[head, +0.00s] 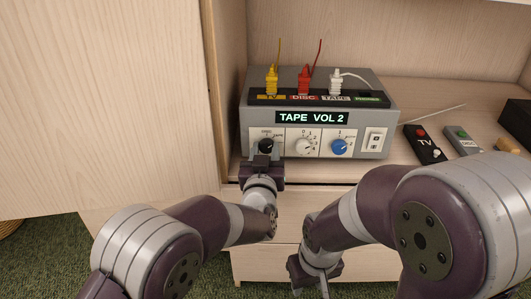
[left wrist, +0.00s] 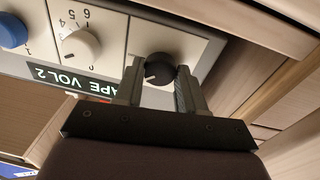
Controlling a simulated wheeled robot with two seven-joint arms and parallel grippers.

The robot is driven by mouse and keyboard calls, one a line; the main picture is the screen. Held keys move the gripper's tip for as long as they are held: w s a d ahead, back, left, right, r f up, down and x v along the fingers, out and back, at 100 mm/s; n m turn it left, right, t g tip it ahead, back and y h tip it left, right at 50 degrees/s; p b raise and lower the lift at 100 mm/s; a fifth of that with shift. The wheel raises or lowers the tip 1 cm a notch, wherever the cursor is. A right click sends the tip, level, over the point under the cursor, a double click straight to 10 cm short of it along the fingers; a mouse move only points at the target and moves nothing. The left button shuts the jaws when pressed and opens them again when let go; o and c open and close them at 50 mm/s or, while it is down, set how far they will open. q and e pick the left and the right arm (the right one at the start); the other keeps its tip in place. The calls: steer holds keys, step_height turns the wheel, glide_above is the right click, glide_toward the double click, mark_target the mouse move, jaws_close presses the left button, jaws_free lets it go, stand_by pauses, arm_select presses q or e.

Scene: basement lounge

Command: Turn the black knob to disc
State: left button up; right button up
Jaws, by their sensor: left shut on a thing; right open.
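The grey switch box (head: 258,113) stands on the cabinet shelf, and its display reads "TAPE VOL 2". The black knob (head: 266,145) is at the left of its front panel, with DISC and TAPE labels above it. In the left wrist view the black knob (left wrist: 161,66) sits between my two fingers, and its pale mark points toward the picture's lower left. My left gripper (head: 265,156) is shut on this knob; it also shows in the left wrist view (left wrist: 158,86). My right gripper (head: 318,278) is open and empty, low in front of the drawers.
Beside the black knob are a white knob (head: 304,146), a blue knob (head: 339,147) and a white rocker switch (head: 374,140). Yellow (head: 271,81), red (head: 304,80) and white (head: 336,82) plugs stand on top. TV (head: 425,145) and DISC (head: 463,140) remotes lie to the right.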

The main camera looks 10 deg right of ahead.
arm_select(q)
steer(key=n, duration=0.2)
steer(key=n+b, duration=0.1)
steer(key=n, duration=0.2)
steer(key=shift+f+n, duration=0.3)
steer(key=shift+n, duration=0.1)
steer(key=shift+n+y+b, duration=0.4)
steer(key=shift+n+b, duration=0.6)
steer(key=shift+n, duration=1.5)
arm_select(e)
steer(key=shift+f, duration=1.6)
arm_select(q)
steer(key=o, duration=1.1)
steer(key=shift+r, duration=0.15)
steer(key=shift+c, duration=0.2)
steer(key=shift+s, duration=0.1)
arm_select(e)
steer(key=shift+s, duration=0.1)
